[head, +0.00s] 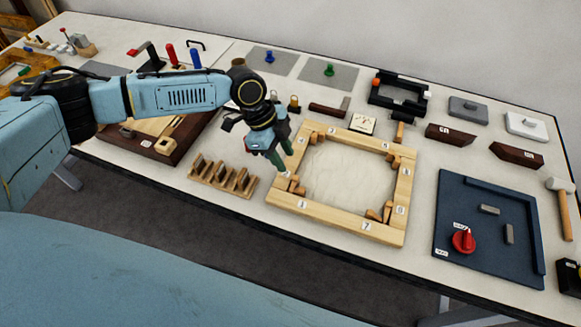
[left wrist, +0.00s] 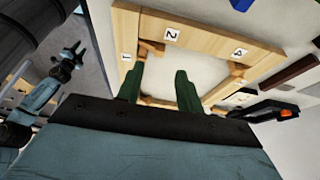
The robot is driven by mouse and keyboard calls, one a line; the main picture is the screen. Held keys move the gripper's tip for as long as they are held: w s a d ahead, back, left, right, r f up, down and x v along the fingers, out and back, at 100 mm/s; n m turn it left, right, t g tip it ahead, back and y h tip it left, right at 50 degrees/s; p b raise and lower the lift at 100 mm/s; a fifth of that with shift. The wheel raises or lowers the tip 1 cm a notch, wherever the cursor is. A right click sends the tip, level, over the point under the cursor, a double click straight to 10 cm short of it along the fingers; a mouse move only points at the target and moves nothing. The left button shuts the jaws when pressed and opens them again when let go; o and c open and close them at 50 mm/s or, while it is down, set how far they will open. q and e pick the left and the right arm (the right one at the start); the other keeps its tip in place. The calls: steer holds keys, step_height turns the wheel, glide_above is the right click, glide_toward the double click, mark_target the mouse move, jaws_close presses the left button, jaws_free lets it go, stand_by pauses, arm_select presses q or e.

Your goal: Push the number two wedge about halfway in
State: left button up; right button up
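A light wooden frame (head: 335,222) with numbered labels lies on the table, with small wedges at its inner corners. The number two wedge (left wrist: 150,48) appears to be the small brown block beside that label, at the corner near label 1. My left gripper (head: 277,162) is over the left rail, and its green fingers (left wrist: 160,90) are apart with nothing between them. My right gripper (left wrist: 74,52) seems to show small at the left of the wrist view; its opening is unclear.
A slotted wooden rack (head: 222,190) stands left of the frame. A dark blue tray (head: 470,215) with a red knob lies to the right. Grey mats, dark blocks and a mallet (head: 565,205) fill the back and right. The frame's middle is clear.

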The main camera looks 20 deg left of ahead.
arm_select(q)
steer(key=v, duration=0.6)
steer(key=shift+a+r, duration=0.1)
